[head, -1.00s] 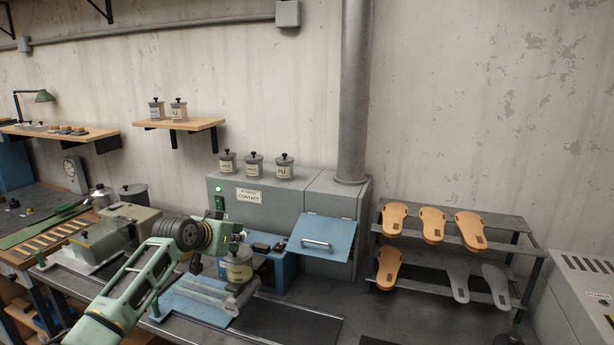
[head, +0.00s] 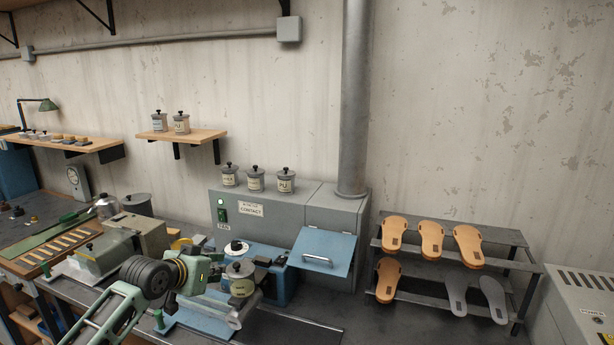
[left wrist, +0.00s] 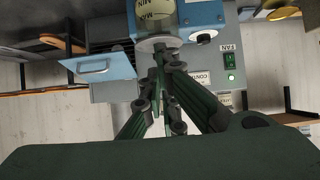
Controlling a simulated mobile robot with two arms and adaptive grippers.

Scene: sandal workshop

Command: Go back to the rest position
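My left gripper (head: 208,263) is at the end of the pale green arm at the lower left of the head view. In the left wrist view, the dark fingers (left wrist: 165,62) run up toward a labelled pot (left wrist: 156,18) with a grey lid. The fingertips appear close together there, but their opening is unclear. I see nothing clearly held. My right gripper is in neither current view.
A blue unit with a white dial (head: 236,248) and a grey cabinet (head: 290,207) stand behind the pot. A rack (head: 400,290) holds several sandal soles at right. A beige box (head: 142,232) is behind my arm. Open dark bench surface lies right of the pot.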

